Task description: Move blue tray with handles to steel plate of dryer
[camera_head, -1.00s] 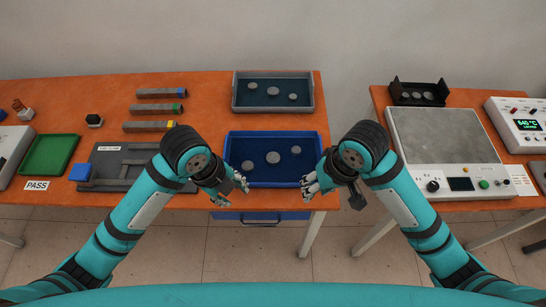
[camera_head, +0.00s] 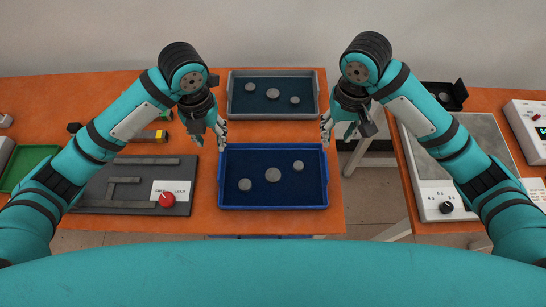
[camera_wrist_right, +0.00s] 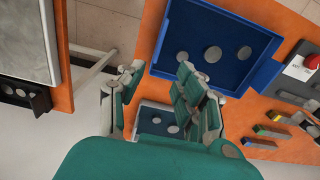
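The blue tray (camera_head: 308,190) lies on the orange table with three grey discs in it. It also shows in the right wrist view (camera_wrist_right: 180,30). My left gripper (camera_head: 209,135) is open and empty near the tray's far left corner. My right gripper (camera_head: 336,128) is open and empty near its far right corner; its spread fingers show in the right wrist view (camera_wrist_right: 160,78). Neither gripper visibly touches the tray. The dryer's steel plate (camera_head: 468,145) is on the right-hand table, partly hidden by my right arm.
A grey tray (camera_head: 272,112) with discs stands just behind the blue tray. A black fixture panel with a red knob (camera_head: 167,199) is to the left. A gap separates the two tables. A black holder (camera_head: 459,93) stands behind the dryer.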

